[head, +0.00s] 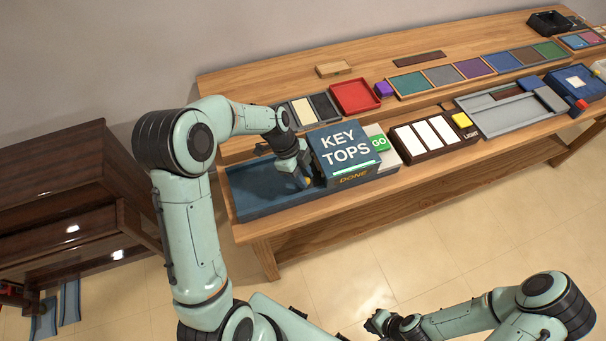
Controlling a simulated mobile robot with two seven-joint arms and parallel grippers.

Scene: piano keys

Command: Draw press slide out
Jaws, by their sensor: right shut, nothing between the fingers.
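A blue box marked KEY TOPS (343,149) stands on the bench, with a lit green strip and the word DONE on its front. A green GO button (379,142) sits on a pale block at its right. A long dark blue tray (262,190) extends to the left of the box. My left gripper (306,183) points down over the right end of the tray, close beside the box's left side. A small yellow spot shows at its fingertips; whether it grips anything is unclear. My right gripper (372,322) is shut and empty, low in front, away from the bench.
A dark rack with white key tops (434,132) and a yellow LIGHT button (461,120) stands right of the box. Beyond it is a grey tray (490,122). A red tray (354,96) and coloured panels line the back shelf. A dark piano (75,200) stands left.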

